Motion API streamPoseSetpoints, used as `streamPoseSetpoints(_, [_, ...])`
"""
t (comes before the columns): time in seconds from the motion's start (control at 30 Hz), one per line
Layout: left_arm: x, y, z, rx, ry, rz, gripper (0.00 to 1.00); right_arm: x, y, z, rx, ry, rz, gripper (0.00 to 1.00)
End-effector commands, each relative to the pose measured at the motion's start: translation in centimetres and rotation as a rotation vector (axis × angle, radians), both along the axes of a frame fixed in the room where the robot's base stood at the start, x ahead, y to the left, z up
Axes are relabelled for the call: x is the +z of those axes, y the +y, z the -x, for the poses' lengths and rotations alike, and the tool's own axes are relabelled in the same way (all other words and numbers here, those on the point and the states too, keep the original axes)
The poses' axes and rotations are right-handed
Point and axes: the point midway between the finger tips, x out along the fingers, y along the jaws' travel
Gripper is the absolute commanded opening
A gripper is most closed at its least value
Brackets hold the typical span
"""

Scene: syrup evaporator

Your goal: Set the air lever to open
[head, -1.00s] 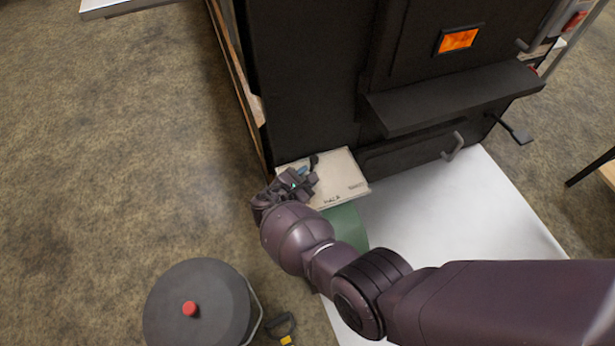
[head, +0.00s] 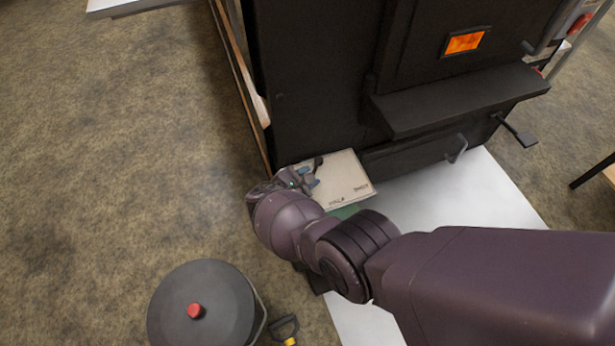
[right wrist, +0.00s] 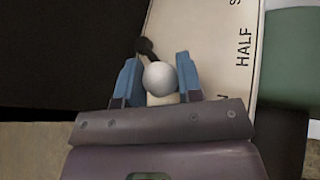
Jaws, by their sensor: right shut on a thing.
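The air lever (right wrist: 145,47) has a dark stem and a pale ball knob (right wrist: 160,77), seen in the right wrist view. It sits on a cream label plate (head: 343,180) at the lower left corner of the black evaporator front. My right gripper (head: 303,180) is at the plate's left end. In the right wrist view its blue fingertips (right wrist: 158,80) are either side of the knob, shut on it. The lever points away from the HALF and SHUT labels, towards a partly hidden label ending in N. My left gripper is not in view.
The black evaporator (head: 320,80) has a shelf (head: 460,100) and a lower drawer handle (head: 457,150). A pale floor sheet (head: 490,190) lies in front. A dark lidded pot (head: 200,308) stands at the lower left. Floor to the left is clear.

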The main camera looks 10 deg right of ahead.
Motion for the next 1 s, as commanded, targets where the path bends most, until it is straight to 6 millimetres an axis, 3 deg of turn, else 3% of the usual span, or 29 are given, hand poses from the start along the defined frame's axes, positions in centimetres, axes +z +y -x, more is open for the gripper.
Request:
streamPoseSetpoints(0.23, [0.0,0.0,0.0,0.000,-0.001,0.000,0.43,0.3,-0.1,-0.3,0.000,-0.007,0.001,0.00])
streamPoseSetpoints(0.27, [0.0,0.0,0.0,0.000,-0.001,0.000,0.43,0.3,-0.1,-0.3,0.000,-0.007,0.001,0.37])
streamPoseSetpoints(0.4, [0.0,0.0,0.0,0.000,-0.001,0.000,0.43,0.2,0.0,-0.2,0.001,-0.005,0.001,0.58])
streamPoseSetpoints(0.77, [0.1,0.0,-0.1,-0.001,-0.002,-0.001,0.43,0.2,0.3,0.1,0.001,-0.002,0.000,0.59])
streamPoseSetpoints(1.0, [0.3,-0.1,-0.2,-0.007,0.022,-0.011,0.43,1.8,2.8,1.6,0.003,-0.007,-0.002,0.59])
